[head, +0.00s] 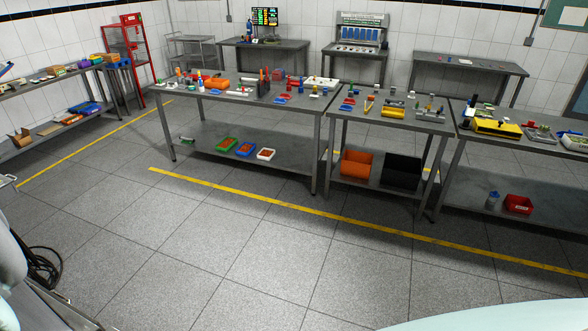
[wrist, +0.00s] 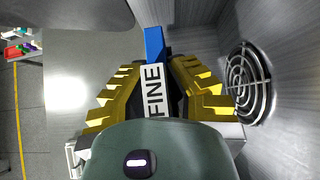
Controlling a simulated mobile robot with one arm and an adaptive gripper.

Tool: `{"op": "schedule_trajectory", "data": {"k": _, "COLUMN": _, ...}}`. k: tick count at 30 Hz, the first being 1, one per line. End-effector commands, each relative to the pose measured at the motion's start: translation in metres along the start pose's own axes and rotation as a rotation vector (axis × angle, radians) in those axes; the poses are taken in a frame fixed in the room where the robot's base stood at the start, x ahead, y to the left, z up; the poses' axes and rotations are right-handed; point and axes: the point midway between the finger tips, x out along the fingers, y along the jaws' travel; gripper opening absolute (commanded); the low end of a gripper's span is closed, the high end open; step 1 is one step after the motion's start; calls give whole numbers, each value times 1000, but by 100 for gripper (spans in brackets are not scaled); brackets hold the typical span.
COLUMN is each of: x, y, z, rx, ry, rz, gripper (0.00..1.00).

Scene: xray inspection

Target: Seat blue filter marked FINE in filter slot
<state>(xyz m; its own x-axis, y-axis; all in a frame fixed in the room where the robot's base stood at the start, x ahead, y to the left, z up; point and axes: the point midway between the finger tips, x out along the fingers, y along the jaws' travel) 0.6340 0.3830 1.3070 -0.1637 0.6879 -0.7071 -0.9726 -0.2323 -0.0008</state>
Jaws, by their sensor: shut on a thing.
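In the wrist view, my gripper (wrist: 154,82) has its yellow ridged fingers closed around the blue filter (wrist: 154,42). A white label reading FINE (wrist: 154,90) faces the camera between the fingers. The blue end of the filter sticks out past the fingertips, toward the top of the picture. I cannot make out the filter slot in either view, and the filter's far end meets a grey surface too closely to tell if it touches. The head view does not show my gripper.
In the wrist view, a grey metal wall with a round fan grille (wrist: 247,80) stands close on the right. Floor shows on the left. In the head view, long grey tables (head: 245,101) carry many tools and bins, with open floor (head: 230,240) in front.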

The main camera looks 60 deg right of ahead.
Motion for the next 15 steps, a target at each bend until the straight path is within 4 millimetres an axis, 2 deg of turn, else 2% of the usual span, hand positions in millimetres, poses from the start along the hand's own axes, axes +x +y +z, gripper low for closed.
{"op": "schedule_trajectory", "data": {"k": 15, "x": 9, "y": 1, "z": -6, "rx": -2, "ry": -1, "rz": 3, "gripper": 0}}
